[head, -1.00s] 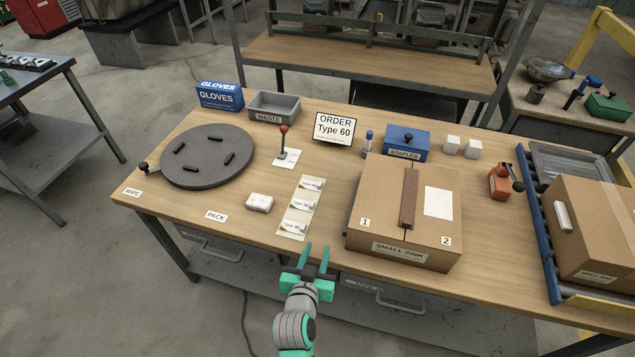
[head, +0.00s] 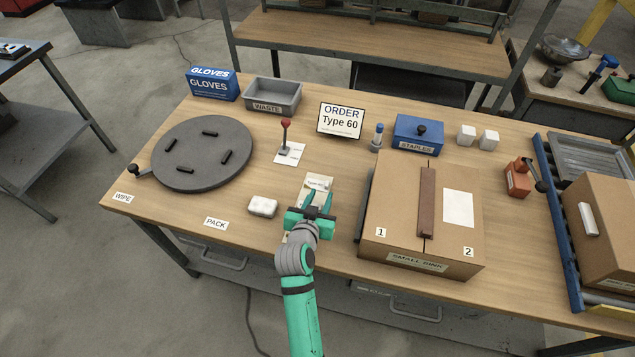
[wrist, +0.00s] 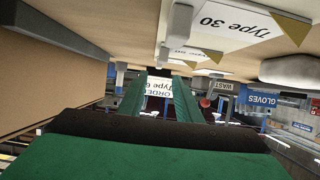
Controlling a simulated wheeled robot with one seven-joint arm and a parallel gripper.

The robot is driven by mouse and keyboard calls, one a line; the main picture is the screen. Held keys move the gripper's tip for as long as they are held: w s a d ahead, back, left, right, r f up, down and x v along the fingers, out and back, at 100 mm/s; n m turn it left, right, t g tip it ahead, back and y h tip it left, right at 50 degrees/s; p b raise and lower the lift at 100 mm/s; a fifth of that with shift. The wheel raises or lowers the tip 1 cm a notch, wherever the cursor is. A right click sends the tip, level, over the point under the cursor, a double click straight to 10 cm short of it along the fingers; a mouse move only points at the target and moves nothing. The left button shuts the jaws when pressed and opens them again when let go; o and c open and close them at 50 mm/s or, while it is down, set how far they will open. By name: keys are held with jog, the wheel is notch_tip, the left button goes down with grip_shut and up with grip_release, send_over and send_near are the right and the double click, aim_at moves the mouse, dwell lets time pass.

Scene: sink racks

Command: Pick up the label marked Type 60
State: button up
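The labels lie in a row on a pale strip (head: 311,180) on the table. The farthest label (head: 318,184) shows beyond my gripper in the head view; its print is too small to read for certain. The nearer labels are hidden behind my gripper and arm there. In the wrist view, which is upside down, the nearest label (wrist: 235,32) reads Type 30. Another label (wrist: 190,53) lies beyond it, its print unclear. My gripper (head: 319,199) is over the strip, open, with nothing between its fingers; the wrist view also shows its fingers (wrist: 162,82).
The order card (head: 341,120) reads Type 60 and stands behind the strip. A small sink carton (head: 399,220) stands close on the right. A white block (head: 263,206) lies on the left. A red-topped stamp (head: 285,137) stands behind on a white sheet.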

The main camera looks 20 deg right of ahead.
aim_at(327, 184)
jog(key=shift+w+d+f, duration=0.15)
jog(key=shift+d+f, duration=0.1)
jog(key=shift+d, duration=0.55)
jog(key=shift+w+d+f, duration=0.1)
jog(key=shift+w+d, duration=0.05)
jog(key=shift+d, duration=0.1)
jog(key=x, duration=0.3)
jog(key=a+x, duration=0.1)
jog(key=shift+w+d+f, duration=0.15)
jog(key=shift+w+d, duration=0.1)
jog(key=shift+w, duration=0.35)
jog(key=shift+c, duration=0.3)
grip_shut()
